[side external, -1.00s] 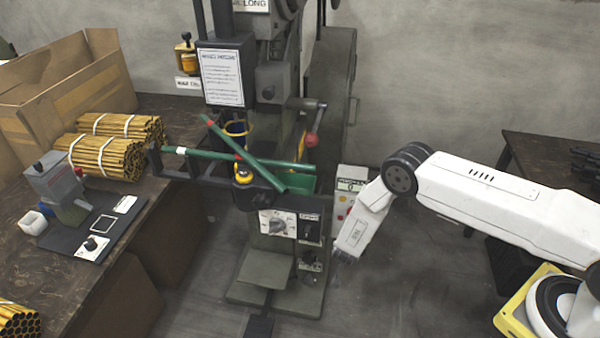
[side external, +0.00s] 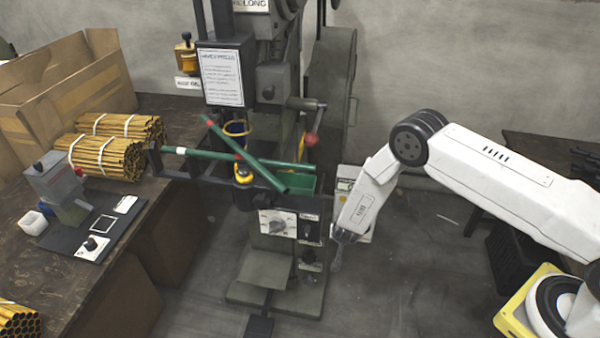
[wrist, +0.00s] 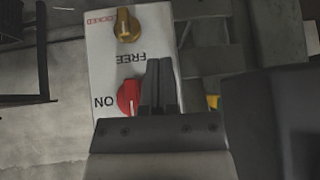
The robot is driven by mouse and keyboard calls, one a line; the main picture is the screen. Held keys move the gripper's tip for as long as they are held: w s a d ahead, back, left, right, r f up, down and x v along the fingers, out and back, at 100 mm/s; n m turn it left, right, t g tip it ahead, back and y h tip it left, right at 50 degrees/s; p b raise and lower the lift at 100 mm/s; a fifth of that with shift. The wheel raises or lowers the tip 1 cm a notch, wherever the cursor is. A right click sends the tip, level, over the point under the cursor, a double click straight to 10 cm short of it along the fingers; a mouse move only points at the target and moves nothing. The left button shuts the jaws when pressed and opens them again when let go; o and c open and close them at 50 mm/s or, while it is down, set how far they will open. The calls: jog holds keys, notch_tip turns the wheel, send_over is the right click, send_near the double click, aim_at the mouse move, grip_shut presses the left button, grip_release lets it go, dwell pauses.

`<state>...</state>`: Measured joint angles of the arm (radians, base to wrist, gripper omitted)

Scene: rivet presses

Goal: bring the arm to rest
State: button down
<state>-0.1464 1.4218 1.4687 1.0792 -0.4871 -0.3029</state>
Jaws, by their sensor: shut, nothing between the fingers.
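My gripper (side external: 337,262) hangs low at the end of my white arm, just right of the press base and in front of a grey-white control box (side external: 346,184). In the wrist view my gripper (wrist: 160,65) shows its dark fingers together, with nothing between them. The fingers overlap a white panel (wrist: 105,65) with a red knob (wrist: 128,96) and a gold knob (wrist: 127,25). The panel reads "ON" and "FREE". I cannot tell whether the fingers touch it.
The rivet press (side external: 270,85) stands at the centre, with green tubes (side external: 215,155) across its front. A bench (side external: 70,270) at left holds bundled yellow tubes (side external: 105,157), a cardboard box (side external: 70,75) and a small device (side external: 55,185). Open floor (side external: 420,290) lies right of the press.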

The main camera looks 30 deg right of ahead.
jog(key=s+a+r+n+y, duration=0.1)
jog(key=s+r+n+y, duration=0.1)
jog(key=r, duration=0.8)
jog(key=s+a+r+n+y, duration=0.1)
jog(key=s+r+n+y, duration=0.1)
jog(key=r, duration=0.9)
jog(key=s+d+r+n+g, duration=0.1)
jog(key=s+r+n, duration=0.1)
jog(key=s+r, duration=0.3)
jog(key=s+d+r+n+g, duration=0.1)
jog(key=s+r, duration=0.5)
jog(key=s, duration=0.8)
jog(key=shift+n+g, duration=0.4)
jog(key=shift+g, duration=0.3)
jog(key=shift+d, duration=0.1)
